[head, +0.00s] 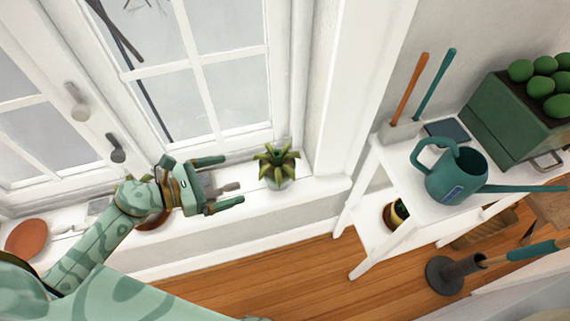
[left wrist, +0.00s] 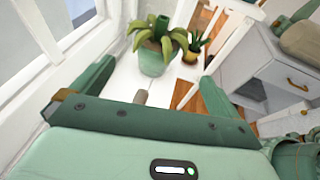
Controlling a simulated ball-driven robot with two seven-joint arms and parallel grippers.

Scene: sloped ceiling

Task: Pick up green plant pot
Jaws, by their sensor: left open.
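The green plant pot (left wrist: 153,62) holds a leafy plant and stands upright on the white windowsill. In the head view the plant's leaves (head: 277,165) hide most of the pot, just right of my left gripper. My left gripper (head: 231,180) is open, with its fingers pointing right towards the pot. In the left wrist view the pot shows ahead, between and beyond the fingertips (left wrist: 156,72). The fingers appear apart from it. My right gripper is not in view.
A small grey-tan peg-like thing (head: 231,187) lies between my left fingers and the pot. The window (head: 205,80) is behind the sill. Right, a white table (head: 420,205) bears a teal watering can (head: 455,178), with another potted plant (head: 397,213) low down.

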